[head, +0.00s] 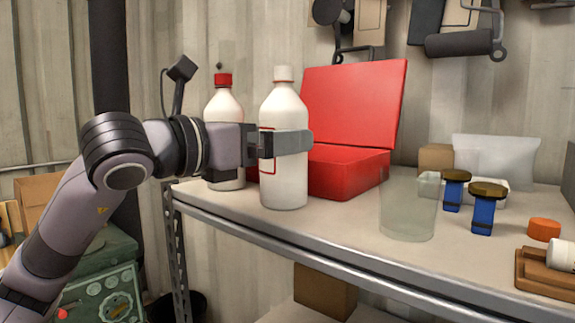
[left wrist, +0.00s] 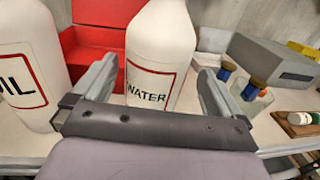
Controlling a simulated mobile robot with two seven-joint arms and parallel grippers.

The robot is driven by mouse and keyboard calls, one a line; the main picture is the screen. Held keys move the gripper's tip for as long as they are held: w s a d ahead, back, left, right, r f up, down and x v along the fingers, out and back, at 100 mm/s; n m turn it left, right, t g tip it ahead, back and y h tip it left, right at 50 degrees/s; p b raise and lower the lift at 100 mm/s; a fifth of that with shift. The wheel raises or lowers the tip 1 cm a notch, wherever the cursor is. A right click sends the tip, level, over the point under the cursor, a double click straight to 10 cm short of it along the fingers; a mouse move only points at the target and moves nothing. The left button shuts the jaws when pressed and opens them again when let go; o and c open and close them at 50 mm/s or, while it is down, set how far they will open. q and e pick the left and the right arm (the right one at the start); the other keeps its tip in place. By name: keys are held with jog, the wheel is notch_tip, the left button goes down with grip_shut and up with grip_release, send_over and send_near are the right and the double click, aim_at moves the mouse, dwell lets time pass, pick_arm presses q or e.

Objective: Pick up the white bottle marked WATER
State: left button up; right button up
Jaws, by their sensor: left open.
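The white bottle marked WATER (head: 284,110) has a white cap and stands upright on the shelf, in the middle of the head view. Its label reads WATER in the left wrist view (left wrist: 160,55). My left gripper (head: 290,142) is open, with its fingers on either side of this bottle at mid-height. In the left wrist view one finger (left wrist: 97,78) is left of the bottle and the other (left wrist: 212,92) is right of it. I cannot tell whether either finger touches it. My right gripper is not in view.
A red-capped white bottle (head: 224,108) stands close on the left; its label ends in IL (left wrist: 22,85). An open red box (head: 352,105) is behind. A clear container (head: 408,210), blue items (head: 483,215) and an orange cap (head: 544,229) are to the right.

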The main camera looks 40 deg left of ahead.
aim_at(293, 128)
pick_arm(q)
jog(key=x, duration=0.1)
jog(key=p+x, duration=0.1)
jog(key=x, duration=0.1)
jog(key=p+x, duration=0.1)
jog(key=x, duration=0.1)
jog(key=shift+w+a+r, duration=0.1)
jog(key=shift+a+r, duration=0.15)
jog(key=shift+r, duration=0.1)
jog(key=shift+c, duration=0.3)
jog(key=c, duration=1.4)
jog(key=shift+r, duration=0.25)
